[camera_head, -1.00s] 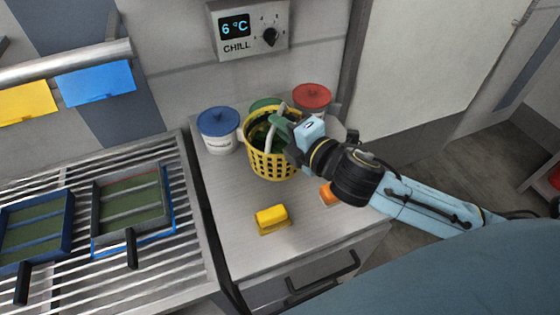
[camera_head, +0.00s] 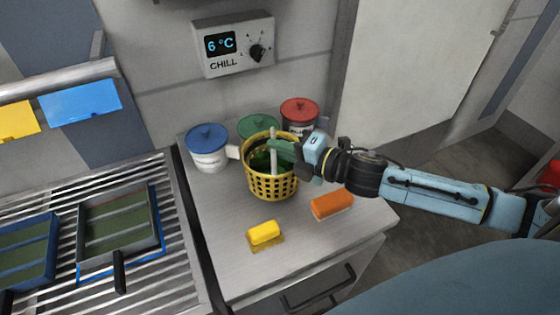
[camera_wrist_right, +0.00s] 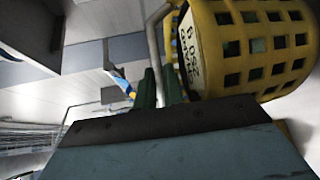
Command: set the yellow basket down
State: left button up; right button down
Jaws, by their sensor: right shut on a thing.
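The yellow basket (camera_head: 272,185), with a lattice wall and dark green contents, is at the back of the grey counter, in front of the lidded canisters. I cannot tell whether its base touches the counter. Its pale handle (camera_head: 273,160) stands up over the opening. My right gripper (camera_head: 278,148) reaches in from the right and is shut on the handle. In the right wrist view the basket (camera_wrist_right: 262,45) fills the upper right with a white printed tag, and the gripper's green fingers (camera_wrist_right: 160,88) are at the grey handle bar. My left gripper is not in view.
Blue (camera_head: 208,150), green (camera_head: 258,125) and red (camera_head: 299,115) lidded canisters stand close behind the basket. A yellow block (camera_head: 264,233) and an orange block (camera_head: 332,204) lie in front. The counter (camera_head: 220,260) is bare at front left. A slatted rack (camera_head: 180,260) is on the left.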

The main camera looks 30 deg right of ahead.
jog(key=shift+f+b, duration=0.3)
jog(key=shift+f, duration=1.4)
jog(key=c, duration=1.5)
grip_release()
jog(key=shift+f, duration=0.1)
jog(key=v, duration=1.2)
